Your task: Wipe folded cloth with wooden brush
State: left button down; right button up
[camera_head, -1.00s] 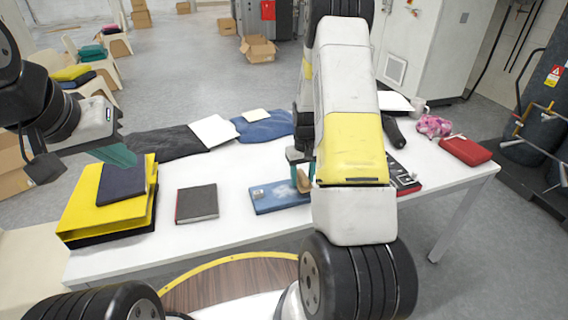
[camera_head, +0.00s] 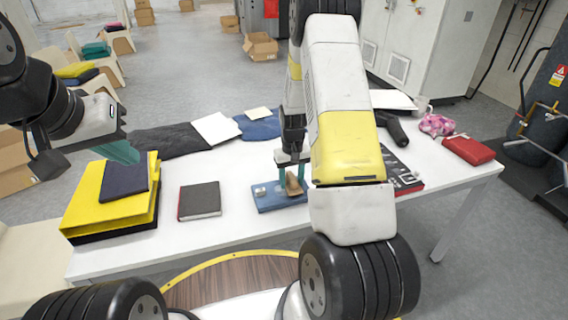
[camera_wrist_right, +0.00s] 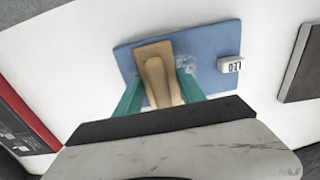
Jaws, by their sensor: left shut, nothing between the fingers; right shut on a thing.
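The blue folded cloth (camera_head: 268,203) lies flat on the white table, partly hidden by my right arm. My right gripper (camera_head: 295,173) is shut on the wooden brush (camera_head: 293,186), over the right part of the cloth. In the right wrist view, the brush (camera_wrist_right: 156,72) is between the green fingers, over the blue cloth (camera_wrist_right: 205,40); I cannot tell whether it touches. Pale smudges show on the cloth beside it, and a small white block (camera_wrist_right: 231,65) sits near the cloth's edge. My left gripper (camera_head: 122,153) is shut and empty, above the yellow stack.
A yellow stack (camera_head: 88,215) with a dark folded item (camera_head: 122,183) stands at left. A dark notebook (camera_head: 199,201) lies between it and the cloth. Dark fabric (camera_head: 165,142), a red case (camera_head: 468,149) and a pink item (camera_head: 436,125) are also on the table (camera_head: 226,235).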

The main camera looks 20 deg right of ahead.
aim_at(275, 191)
jog(key=shift+a+f, duration=0.15)
jog(key=shift+a, duration=1.3)
jog(key=shift+a+f, duration=0.1)
jog(key=shift+a, duration=1.35)
jog(key=shift+w, duration=0.15)
jog(key=shift+w+d, duration=0.1)
jog(key=shift+d, duration=5.3)
jog(key=shift+a+r, duration=0.1)
jog(key=shift+a, duration=3.6)
jog(key=shift+s+a+f, duration=0.1)
jog(key=shift+a+f, duration=0.05)
jog(key=shift+a, duration=0.75)
jog(key=shift+s+a+f, duration=0.1)
jog(key=shift+a, duration=0.75)
jog(key=shift+w+r, duration=0.1)
jog(key=shift+r, duration=3)
